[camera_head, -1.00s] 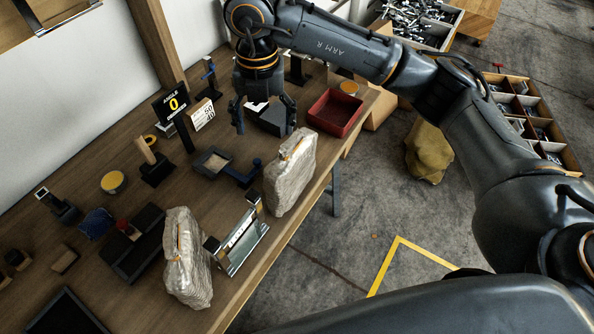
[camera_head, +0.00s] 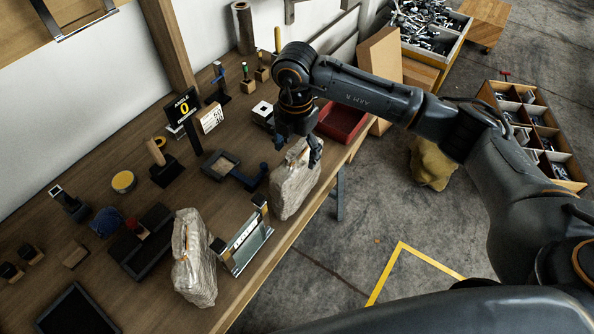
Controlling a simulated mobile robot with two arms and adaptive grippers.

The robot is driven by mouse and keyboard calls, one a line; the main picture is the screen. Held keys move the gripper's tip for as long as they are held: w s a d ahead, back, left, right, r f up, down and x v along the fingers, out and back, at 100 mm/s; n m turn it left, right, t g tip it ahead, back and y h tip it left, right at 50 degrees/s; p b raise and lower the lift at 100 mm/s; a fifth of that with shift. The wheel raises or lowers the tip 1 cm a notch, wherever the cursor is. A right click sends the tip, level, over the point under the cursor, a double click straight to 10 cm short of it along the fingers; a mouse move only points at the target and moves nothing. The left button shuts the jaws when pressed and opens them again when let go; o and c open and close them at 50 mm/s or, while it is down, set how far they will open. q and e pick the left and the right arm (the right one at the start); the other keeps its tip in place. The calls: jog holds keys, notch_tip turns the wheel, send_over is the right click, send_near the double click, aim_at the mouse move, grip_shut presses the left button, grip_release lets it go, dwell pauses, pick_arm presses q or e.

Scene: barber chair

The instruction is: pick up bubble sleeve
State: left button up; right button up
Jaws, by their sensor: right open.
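Two pale, crinkled wrapped packages that look like bubble sleeves stand upright on the wooden workbench (camera_head: 110,170). One bubble sleeve (camera_head: 292,185) is near the bench's right edge. The other bubble sleeve (camera_head: 193,262) is nearer, at the front edge. Each has an orange-brown strip at its top. My right gripper (camera_head: 298,150) points down with its fingers apart, at the top of the farther sleeve. One finger overlaps the sleeve's upper right in view; I cannot tell whether it touches. My left gripper is out of view.
A metal fixture (camera_head: 245,243) stands between the two sleeves. A red tray (camera_head: 342,122) is behind my right gripper. Parts bins (camera_head: 530,125) stand on the floor at right.

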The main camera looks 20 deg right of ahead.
notch_tip(320, 180, down, 4)
jog(key=shift+s+d+r+p, duration=0.1)
jog(key=shift+d+r+p, duration=0.05)
jog(key=shift+p, duration=0.75)
jog(key=shift+f, duration=0.65)
jog(key=c, duration=1.1)
